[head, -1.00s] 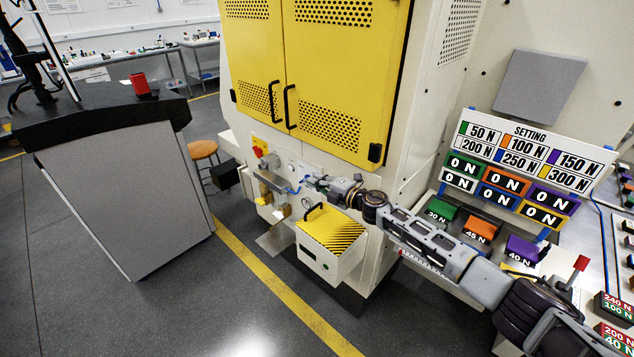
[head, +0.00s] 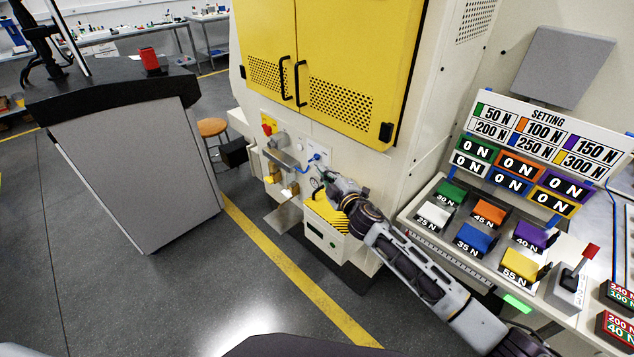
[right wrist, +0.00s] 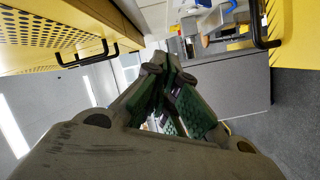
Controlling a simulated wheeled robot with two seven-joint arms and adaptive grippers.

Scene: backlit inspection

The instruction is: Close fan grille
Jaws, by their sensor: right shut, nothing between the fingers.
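I cannot tell for sure which part is the fan grille. Two tall yellow doors with perforated panels (head: 338,98) stand shut, side by side, with black bar handles (head: 298,83). Below them, a white box has a yellow lid with black stripes (head: 322,212), partly hidden by my right arm. My right gripper (head: 322,177) is shut and empty, in front of the machine, just above that lid in the picture. In the right wrist view its fingertips (right wrist: 168,75) meet with nothing between them; a black handle on yellow shows at the right edge (right wrist: 262,25). My left gripper is out of view.
A panel with coloured blocks (head: 482,240) and a red-tipped lever (head: 590,250) lies right of my right arm. A metal bracket with fittings (head: 282,160) juts from the machine left of the gripper. A grey cabinet (head: 140,170) stands left; the floor between is clear.

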